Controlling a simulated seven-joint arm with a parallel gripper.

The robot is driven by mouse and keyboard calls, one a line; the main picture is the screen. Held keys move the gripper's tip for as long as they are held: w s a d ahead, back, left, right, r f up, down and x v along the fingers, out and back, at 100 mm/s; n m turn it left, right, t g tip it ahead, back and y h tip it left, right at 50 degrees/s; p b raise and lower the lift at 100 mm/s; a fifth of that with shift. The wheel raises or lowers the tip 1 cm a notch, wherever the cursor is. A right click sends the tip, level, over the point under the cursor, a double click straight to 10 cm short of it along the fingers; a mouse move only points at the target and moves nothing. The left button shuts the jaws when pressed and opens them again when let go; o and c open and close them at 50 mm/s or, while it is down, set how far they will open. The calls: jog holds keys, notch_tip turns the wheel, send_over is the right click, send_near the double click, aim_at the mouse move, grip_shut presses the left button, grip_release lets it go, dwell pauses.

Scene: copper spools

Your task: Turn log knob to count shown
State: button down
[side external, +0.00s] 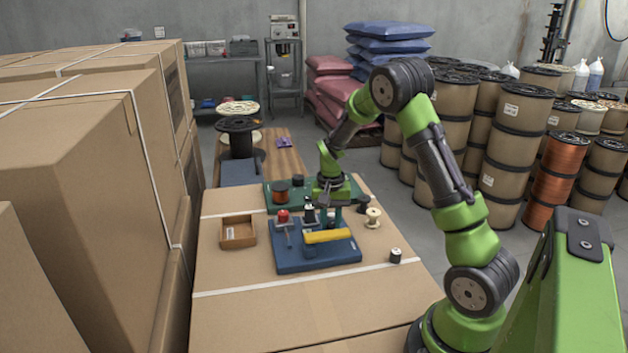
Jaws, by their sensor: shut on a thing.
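My gripper (328,207) points down over the far part of the blue board (290,263) on the cardboard surface. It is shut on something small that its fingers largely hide. This looks like the log knob, but I cannot make out the knob clearly or read any count. A red-topped part (283,216) and a black-and-silver part (309,213) stand just left of the gripper. A yellow bar (328,236) lies across the board in front of it.
An open brown box (238,232) stands left. Tall cartons (90,190) border the left. The front cardboard is clear.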

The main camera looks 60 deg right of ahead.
aim_at(329, 224)
dwell(0.3)
jog(key=c, duration=0.9)
grip_release()
notch_tip(329, 224, up, 17)
jog(key=shift+w+a, duration=0.1)
jog(key=shift+w, duration=0.05)
jog(key=s+a+r+n+t, duration=0.1)
jog(key=s+a+n+t, duration=0.1)
jog(key=s+a, duration=0.2)
jog(key=s+a+r+n+t+y, duration=0.1)
jog(key=s+a+n+t, duration=0.2)
jog(key=a, duration=0.8)
jog(key=s+a+r+n+t+y, duration=0.1)
jog(key=s+a+r+n+t, duration=0.1)
jog(key=s+a, duration=0.4)
jog(key=shift+s+a+r+n, duration=0.15)
jog(key=shift+a+n, duration=0.1)
jog(key=shift+a, duration=0.35)
jog(key=shift+s+a+f+n, duration=0.15)
jog(key=shift+a+n, duration=0.1)
jog(key=shift+a, duration=0.3)
